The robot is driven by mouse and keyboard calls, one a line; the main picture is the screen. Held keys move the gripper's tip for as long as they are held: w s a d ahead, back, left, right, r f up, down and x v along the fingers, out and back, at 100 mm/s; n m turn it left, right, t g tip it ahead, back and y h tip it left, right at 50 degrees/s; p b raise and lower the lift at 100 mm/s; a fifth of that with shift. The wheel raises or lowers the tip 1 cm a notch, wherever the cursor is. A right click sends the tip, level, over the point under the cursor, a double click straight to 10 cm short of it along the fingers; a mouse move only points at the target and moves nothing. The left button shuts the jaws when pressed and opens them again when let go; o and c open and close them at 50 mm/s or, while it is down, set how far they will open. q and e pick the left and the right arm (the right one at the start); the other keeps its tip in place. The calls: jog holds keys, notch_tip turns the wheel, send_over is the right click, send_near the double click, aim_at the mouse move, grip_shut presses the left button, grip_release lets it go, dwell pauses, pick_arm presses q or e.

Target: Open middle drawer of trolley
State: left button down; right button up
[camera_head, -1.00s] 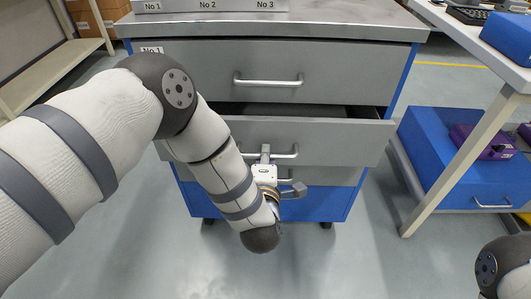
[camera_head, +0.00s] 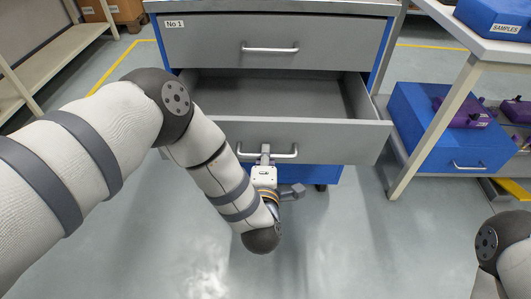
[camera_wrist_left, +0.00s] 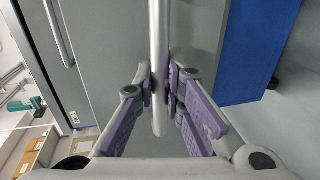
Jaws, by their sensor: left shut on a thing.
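The trolley (camera_head: 184,42) is a grey and blue drawer unit ahead of me. Its middle drawer (camera_head: 330,135) stands pulled well out, and its grey interior shows empty where visible. My left gripper (camera_head: 265,158) is shut on the middle drawer's bar handle (camera_head: 285,155). In the left wrist view the fingers of the gripper (camera_wrist_left: 161,85) close on the handle (camera_wrist_left: 158,40) from both sides. The top drawer (camera_head: 225,36) is shut. The bottom drawer is hidden behind the middle drawer front. My right gripper is out of view.
A table leg (camera_head: 435,125) stands to the right, with a blue case (camera_head: 410,115) and purple items (camera_head: 470,110) on a low shelf. A shelf rack (camera_head: 45,65) stands at the left. The floor (camera_head: 370,250) before the trolley is clear.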

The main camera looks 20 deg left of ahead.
pick_arm(q)
jog(key=c, duration=1.7)
grip_release()
jog(key=shift+o, duration=0.2)
jog(key=v, duration=1.2)
jog(key=shift+s, duration=0.1)
